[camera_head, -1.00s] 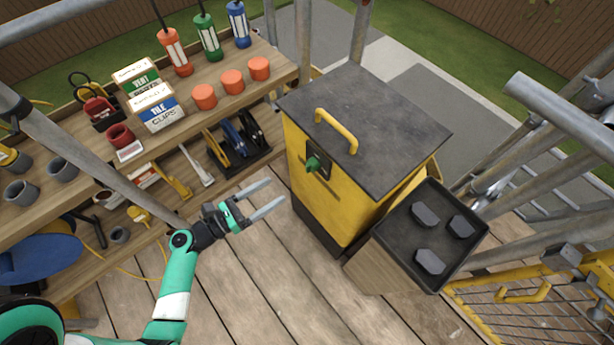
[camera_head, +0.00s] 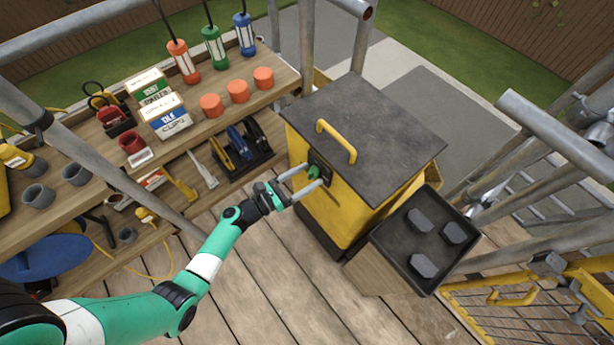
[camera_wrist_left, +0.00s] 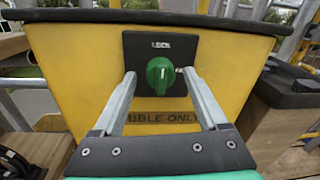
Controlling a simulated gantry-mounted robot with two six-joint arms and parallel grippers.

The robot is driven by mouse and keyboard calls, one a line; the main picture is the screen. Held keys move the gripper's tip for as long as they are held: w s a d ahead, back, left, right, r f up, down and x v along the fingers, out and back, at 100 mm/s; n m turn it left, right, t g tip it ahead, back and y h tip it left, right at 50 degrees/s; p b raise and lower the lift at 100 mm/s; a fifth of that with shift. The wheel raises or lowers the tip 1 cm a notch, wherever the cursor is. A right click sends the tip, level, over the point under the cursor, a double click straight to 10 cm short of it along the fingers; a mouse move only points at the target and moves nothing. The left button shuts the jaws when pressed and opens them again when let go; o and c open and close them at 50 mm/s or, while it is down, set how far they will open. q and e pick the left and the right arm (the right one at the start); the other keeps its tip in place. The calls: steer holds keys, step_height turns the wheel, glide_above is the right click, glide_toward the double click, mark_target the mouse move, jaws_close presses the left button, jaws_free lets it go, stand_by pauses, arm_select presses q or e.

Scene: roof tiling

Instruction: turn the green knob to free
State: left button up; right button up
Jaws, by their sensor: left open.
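The green knob (camera_head: 315,172) sits on a dark plate on the front face of the yellow box (camera_head: 326,208). In the left wrist view the knob (camera_wrist_left: 160,74) is seen head-on, its grip ridge about upright, on the black plate (camera_wrist_left: 140,48), with small lettering above it that I cannot read for sure. My left gripper (camera_head: 309,178) is open at the knob. In the left wrist view its two fingers (camera_wrist_left: 160,78) stand to the left and right of the knob, with a gap visible at the left finger; whether the right finger touches cannot be told. My right gripper is not in view.
The box has a dark lid with a yellow handle (camera_head: 337,140). A black tray with dark blocks (camera_head: 401,284) stands to its right. A wooden shelf (camera_head: 193,133) with tubes, orange cups and boxes is at the left. Scaffold poles surround the area.

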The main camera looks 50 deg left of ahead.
arm_select(q)
steer(key=shift+w, duration=0.15)
jaws_close()
stand_by(0.4)
steer(key=shift+m, duration=0.4)
steer(key=m+b, duration=0.2)
steer(key=m, duration=0.4)
steer(key=m+y+b, duration=0.1)
steer(key=m+b, duration=0.1)
steer(key=m, duration=0.4)
steer(key=shift+d+g, duration=0.1)
steer(key=shift+g, duration=0.2)
steer(key=m+b, duration=0.1)
steer(key=m, duration=0.3)
steer(key=shift+r, duration=0.15)
steer(key=shift+m+b, duration=0.3)
